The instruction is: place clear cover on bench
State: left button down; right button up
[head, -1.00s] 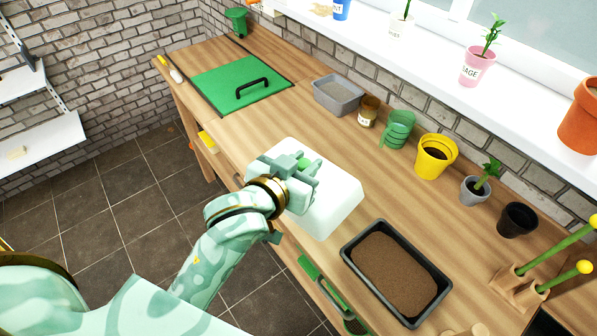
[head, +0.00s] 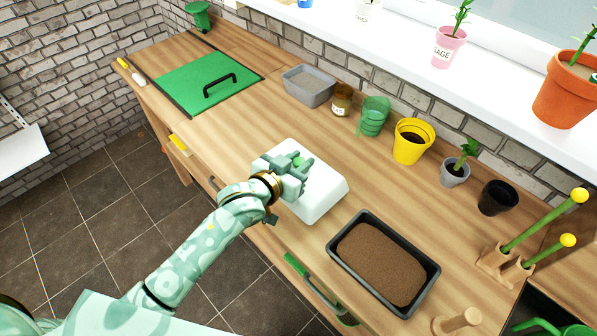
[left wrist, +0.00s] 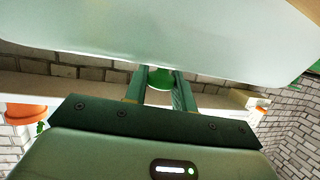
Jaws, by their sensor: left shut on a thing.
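The clear cover (head: 328,191), a whitish translucent box-shaped lid with a green knob, is over the front middle of the wooden bench (head: 232,128), left of the soil tray. It looks level and at or just above the bench top; I cannot tell whether it touches. My left gripper (head: 300,166) is above the cover, shut on its green knob, partly hiding the cover's top. In the left wrist view the cover (left wrist: 170,40) fills the top and the green knob (left wrist: 160,80) sits between the fingers. My right gripper is not in view.
A black tray of soil (head: 345,283) is close to the cover's right. Behind stand a grey tub (head: 309,89), a brown jar (head: 341,100), a green cup (head: 372,118) and a yellow pot (head: 411,143). A green mat (head: 190,82) with a black handle lies at left. Bench between mat and cover is clear.

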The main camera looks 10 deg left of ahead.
pick_arm(q)
jog(key=shift+w+a+f, duration=0.15)
jog(key=shift+w+f, duration=0.1)
jog(key=shift+f, duration=0.1)
notch_tip(320, 180, down, 4)
jog(key=shift+w+r+b, duration=0.15)
jog(key=shift+r+b, duration=0.1)
jog(key=shift+b, duration=0.65)
jog(key=shift+r, duration=0.1)
jog(key=c, duration=1.1)
grip_release()
jog(key=shift+c, duration=0.2)
